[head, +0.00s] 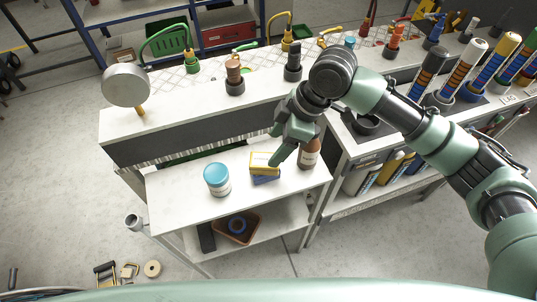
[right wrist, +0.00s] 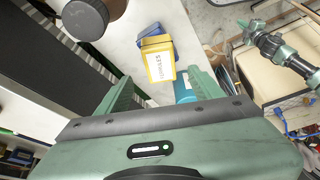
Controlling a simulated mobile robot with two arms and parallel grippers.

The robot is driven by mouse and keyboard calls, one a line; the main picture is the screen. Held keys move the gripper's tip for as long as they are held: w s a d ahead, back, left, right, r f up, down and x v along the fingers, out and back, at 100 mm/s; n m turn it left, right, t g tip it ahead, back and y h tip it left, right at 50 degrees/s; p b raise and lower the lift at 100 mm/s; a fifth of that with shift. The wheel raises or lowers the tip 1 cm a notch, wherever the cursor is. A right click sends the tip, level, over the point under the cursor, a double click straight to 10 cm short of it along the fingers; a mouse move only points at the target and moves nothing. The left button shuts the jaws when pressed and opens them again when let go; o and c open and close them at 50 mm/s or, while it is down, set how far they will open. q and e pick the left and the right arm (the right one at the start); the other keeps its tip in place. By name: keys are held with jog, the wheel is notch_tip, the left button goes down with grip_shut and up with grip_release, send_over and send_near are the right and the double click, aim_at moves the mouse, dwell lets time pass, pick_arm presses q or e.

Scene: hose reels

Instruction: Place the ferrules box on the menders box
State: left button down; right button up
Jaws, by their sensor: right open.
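The ferrules box is yellow with a white label (head: 265,158); it also shows in the right wrist view (right wrist: 158,66). It rests on a blue box (head: 266,180), which I take for the menders box, on the white shelf. In the right wrist view the blue box (right wrist: 150,31) sticks out past the yellow one; its label is hidden. My right gripper (head: 281,153) is open just above the boxes. In the wrist view its fingers (right wrist: 160,76) stand apart on either side of the yellow box. My left gripper (right wrist: 252,31) shows small and far off in that view.
A jar with a blue lid (head: 216,174) stands left of the boxes, and a brown bottle (head: 310,155) stands close on their right. A raised white ledge (head: 190,125) runs behind. The shelf's front left is clear. An orange tray (head: 253,222) is below.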

jog(key=shift+v, duration=2.1)
